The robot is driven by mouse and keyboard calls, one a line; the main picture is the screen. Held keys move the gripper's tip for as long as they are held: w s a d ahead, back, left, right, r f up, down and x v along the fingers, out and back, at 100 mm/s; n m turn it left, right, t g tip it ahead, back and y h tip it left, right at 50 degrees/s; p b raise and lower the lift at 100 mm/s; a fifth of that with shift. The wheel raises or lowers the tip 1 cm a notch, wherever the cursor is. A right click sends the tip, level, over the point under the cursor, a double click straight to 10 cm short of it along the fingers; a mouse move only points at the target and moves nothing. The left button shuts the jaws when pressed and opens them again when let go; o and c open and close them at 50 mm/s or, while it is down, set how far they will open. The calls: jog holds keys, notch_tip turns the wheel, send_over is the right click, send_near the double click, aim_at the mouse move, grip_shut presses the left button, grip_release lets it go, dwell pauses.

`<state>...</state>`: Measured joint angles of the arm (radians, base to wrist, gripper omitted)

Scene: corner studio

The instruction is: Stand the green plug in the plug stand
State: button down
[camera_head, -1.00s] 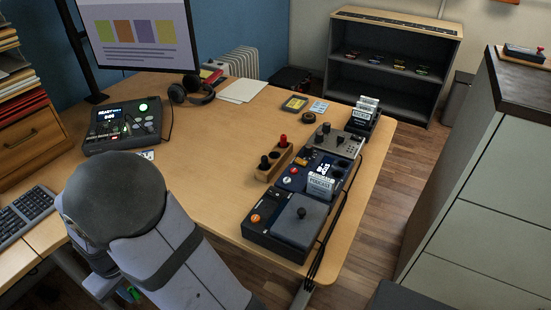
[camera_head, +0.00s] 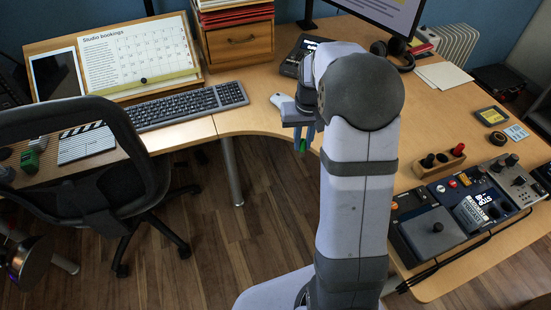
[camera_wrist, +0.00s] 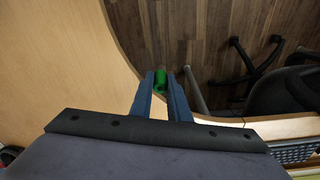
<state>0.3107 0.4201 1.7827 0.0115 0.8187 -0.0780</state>
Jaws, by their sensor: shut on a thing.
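My gripper (camera_head: 302,138) is partly hidden behind my arm in the head view, in front of the desk's curved edge. It is shut on the green plug (camera_head: 301,146). In the wrist view the green plug (camera_wrist: 160,79) sits between the fingertips of my gripper (camera_wrist: 161,84), with floor and desk edge behind it. A wooden plug stand (camera_head: 442,164) is on the desk to the right of my arm, apart from the gripper. A black plug (camera_head: 428,160) and a red plug (camera_head: 458,150) stand in it.
A monitor (camera_head: 385,15) and headphones (camera_head: 393,52) are behind. A keyboard (camera_head: 190,105), a clapperboard (camera_head: 87,143) and an office chair (camera_head: 110,170) are at left. Bare desk (camera_head: 250,118) shows between keyboard and arm.

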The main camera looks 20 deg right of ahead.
jog(key=d+r+m+p, duration=0.1)
jog(key=d+r+p, duration=0.1)
jog(key=d, duration=0.4)
jog(key=d+r+m+p, duration=0.1)
jog(key=d+r+p, duration=0.15)
jog(key=d, duration=0.35)
notch_tip(320, 180, up, 3)
jog(key=m+p, duration=0.5)
jog(key=p, duration=0.7)
send_over(439, 162)
jog(key=w+d, duration=0.1)
jog(key=d, duration=0.1)
jog(key=shift+s+f+g+h, duration=0.15)
jog(key=shift+f+g+h, duration=0.1)
jog(key=shift+g+h, duration=0.05)
jog(key=shift+f, duration=0.2)
jog(key=shift+f+b, duration=1.85)
jog(key=shift+f, duration=0.75)
jog(key=shift+a+f+b, duration=0.1)
jog(key=shift+f+b, duration=0.3)
jog(key=shift+f, duration=0.3)
jog(key=c, duration=1.6)
grip_release()
